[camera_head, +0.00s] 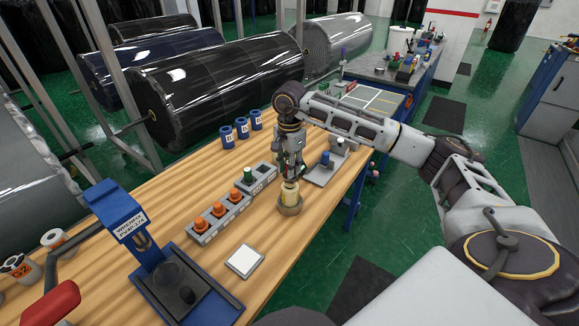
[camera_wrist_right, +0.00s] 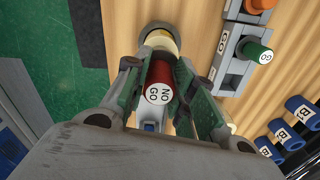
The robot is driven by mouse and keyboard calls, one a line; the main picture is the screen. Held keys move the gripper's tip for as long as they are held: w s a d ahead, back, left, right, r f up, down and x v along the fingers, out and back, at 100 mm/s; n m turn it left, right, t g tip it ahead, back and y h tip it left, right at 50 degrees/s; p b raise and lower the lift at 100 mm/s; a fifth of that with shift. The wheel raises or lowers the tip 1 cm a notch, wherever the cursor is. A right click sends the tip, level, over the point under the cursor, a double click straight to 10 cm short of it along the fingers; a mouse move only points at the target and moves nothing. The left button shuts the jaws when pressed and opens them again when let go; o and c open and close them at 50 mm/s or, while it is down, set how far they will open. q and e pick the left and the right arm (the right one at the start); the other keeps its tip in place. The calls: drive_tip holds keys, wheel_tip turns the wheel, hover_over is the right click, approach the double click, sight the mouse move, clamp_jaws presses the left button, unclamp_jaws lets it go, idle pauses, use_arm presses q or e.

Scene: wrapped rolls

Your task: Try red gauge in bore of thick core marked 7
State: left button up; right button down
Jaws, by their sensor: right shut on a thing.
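My right gripper (camera_head: 290,174) is shut on the red gauge (camera_wrist_right: 159,82), whose end reads NO GO in the right wrist view. I cannot read a 7 on this core. The cream core also shows in the wrist view (camera_wrist_right: 160,40), beyond the gauge. I cannot tell whether the gauge's far end is in the bore. The green GO gauge (camera_head: 248,175) stands in a grey rack (camera_head: 263,180) to the left. My left gripper is not in view.
Orange-topped pieces (camera_head: 218,210) stand in a grey block. Three blue labelled cylinders (camera_head: 242,128) stand behind. A grey fixture (camera_head: 325,170) stands right of the gripper.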

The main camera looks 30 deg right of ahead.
drive_tip(key=shift+s+f+b, duration=0.1)
drive_tip(key=shift+f+b, duration=0.3)
drive_tip(key=shift+f, duration=0.1)
idle(2.8)
drive_tip(key=shift+r, duration=0.25)
drive_tip(key=shift+r+p, duration=0.45)
drive_tip(key=shift+r, duration=0.3)
drive_tip(key=shift+r+p, duration=0.6)
drive_tip(key=shift+r, duration=0.55)
